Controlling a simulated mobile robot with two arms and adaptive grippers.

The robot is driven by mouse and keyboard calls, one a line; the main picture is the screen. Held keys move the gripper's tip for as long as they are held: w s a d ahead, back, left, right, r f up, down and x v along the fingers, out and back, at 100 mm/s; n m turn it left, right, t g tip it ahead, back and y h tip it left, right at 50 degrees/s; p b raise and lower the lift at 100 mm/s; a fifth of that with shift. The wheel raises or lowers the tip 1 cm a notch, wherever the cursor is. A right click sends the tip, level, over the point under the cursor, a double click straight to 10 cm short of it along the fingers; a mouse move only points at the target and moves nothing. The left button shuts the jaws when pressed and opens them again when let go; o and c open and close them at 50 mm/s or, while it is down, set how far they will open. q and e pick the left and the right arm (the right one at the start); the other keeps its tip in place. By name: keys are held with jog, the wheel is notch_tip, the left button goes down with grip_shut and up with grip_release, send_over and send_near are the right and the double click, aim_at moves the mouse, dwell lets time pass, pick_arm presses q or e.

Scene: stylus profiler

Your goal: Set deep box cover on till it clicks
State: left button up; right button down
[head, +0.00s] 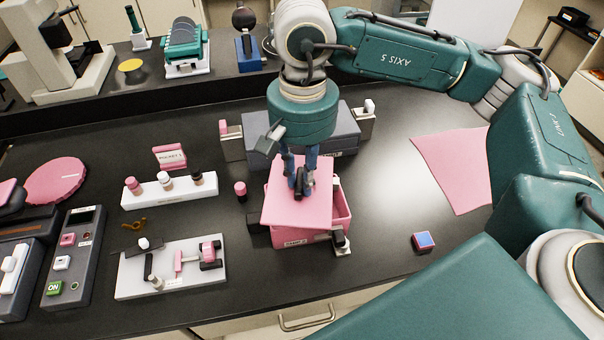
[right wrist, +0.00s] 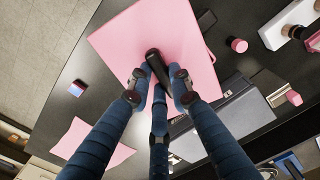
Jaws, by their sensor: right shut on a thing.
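The pink box cover (head: 292,207) is a flat pink plate with a black handle (right wrist: 156,66) on top. My right gripper (head: 300,180) is shut on that handle from above. The cover is over the deep pink box (head: 343,214), turned askew to it and shifted left, so the box's right side shows open. I cannot tell whether the cover touches the rim. In the right wrist view the cover (right wrist: 120,45) hides the box. A latch-like fitting (head: 342,241) is at the box's front right corner. My left gripper is not in view.
A grey case (head: 258,150) stands just behind the box. A white rack with bottles (head: 170,190) and a white tool plate (head: 150,284) lie left. A small blue-topped block (head: 423,241) and a pink cloth (head: 455,165) lie right. The bench between box and cloth is clear.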

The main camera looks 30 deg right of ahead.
jog(key=m, duration=0.3)
jog(key=shift+w+d, duration=0.15)
jog(key=shift+w, duration=0.05)
jog(key=m, duration=0.4)
jog(key=shift+w+d+f, duration=0.1)
jog(key=shift+w+d, duration=0.05)
jog(key=shift+d, duration=0.15)
jog(key=m, duration=0.3)
jog(key=shift+w+d+f+m, duration=0.1)
jog(key=shift+w+d+m, duration=0.1)
jog(key=shift+m, duration=0.2)
jog(key=m, duration=0.4)
jog(key=shift+w+d+f, duration=0.1)
jog(key=shift+w+d, duration=0.1)
jog(key=shift+f+b, duration=0.35)
jog(key=shift+b, duration=0.15)
notch_tip(320, 180, down, 4)
jog(key=b, duration=0.4)
jog(key=shift+f, duration=0.15)
jog(key=shift+f, duration=0.1)
jog(key=shift+f+b, duration=0.2)
jog(key=shift+b, duration=0.15)
